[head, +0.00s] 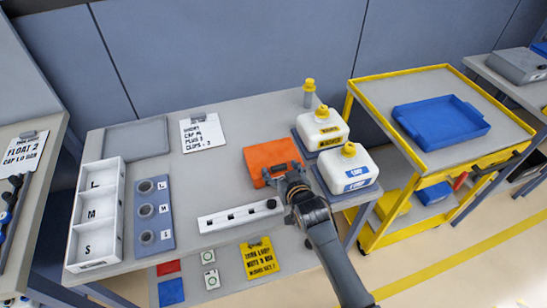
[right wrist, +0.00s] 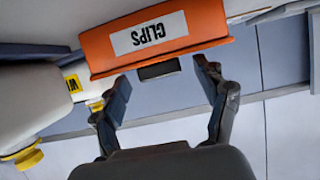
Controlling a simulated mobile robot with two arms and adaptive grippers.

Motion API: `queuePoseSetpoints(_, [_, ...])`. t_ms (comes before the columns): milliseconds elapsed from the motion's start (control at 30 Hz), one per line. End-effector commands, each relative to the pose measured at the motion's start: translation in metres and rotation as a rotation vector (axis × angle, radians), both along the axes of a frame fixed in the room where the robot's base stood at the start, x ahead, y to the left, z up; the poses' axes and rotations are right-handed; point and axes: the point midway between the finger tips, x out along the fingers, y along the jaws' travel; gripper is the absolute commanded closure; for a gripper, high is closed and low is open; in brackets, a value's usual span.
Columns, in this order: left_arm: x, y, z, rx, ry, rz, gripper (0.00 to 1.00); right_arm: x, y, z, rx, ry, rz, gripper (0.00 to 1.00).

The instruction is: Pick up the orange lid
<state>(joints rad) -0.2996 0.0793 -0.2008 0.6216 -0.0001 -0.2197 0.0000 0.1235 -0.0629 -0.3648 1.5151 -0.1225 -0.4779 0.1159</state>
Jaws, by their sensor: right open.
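The orange lid (head: 268,155) is on the grey table, right of its middle. In the right wrist view the orange lid (right wrist: 205,25) shows a white label reading CLIPS, upside down, and a dark tab at its edge. My right gripper (head: 276,176) is at the near edge of the lid, covering part of it in the head view. In the right wrist view my right gripper (right wrist: 163,84) is open, with its fingers apart on either side of the dark tab and nothing held. Whether a finger touches the lid I cannot tell. My left gripper is not in view.
Two white jugs with yellow caps (head: 347,171) stand close to the right of the lid. A white slotted strip (head: 222,220) lies in front. A white compartment tray (head: 112,167) and a blue-grey panel with cups (head: 166,190) are left. The table between is clear.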

Motion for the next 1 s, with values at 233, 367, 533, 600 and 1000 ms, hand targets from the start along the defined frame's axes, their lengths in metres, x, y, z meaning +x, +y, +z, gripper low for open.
queuePoseSetpoints(233, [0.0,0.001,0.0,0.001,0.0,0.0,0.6,0.0,0.0,0.0,0.001,0.0,0.0,0.65])
queuePoseSetpoints(367, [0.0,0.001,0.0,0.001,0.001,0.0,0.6,0.0,0.0,0.001,0.001,-0.001,0.0,0.86])
queuePoseSetpoints(533, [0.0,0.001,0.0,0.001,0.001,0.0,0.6,0.0,0.0,0.001,0.001,-0.001,0.0,0.87])
queuePoseSetpoints(600, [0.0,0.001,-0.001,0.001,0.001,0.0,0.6,0.0,0.0,0.001,0.001,-0.001,0.0,0.87])
queuePoseSetpoints(1000, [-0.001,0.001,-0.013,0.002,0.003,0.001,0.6,-0.014,0.0,0.047,0.005,-0.004,0.0,0.87])
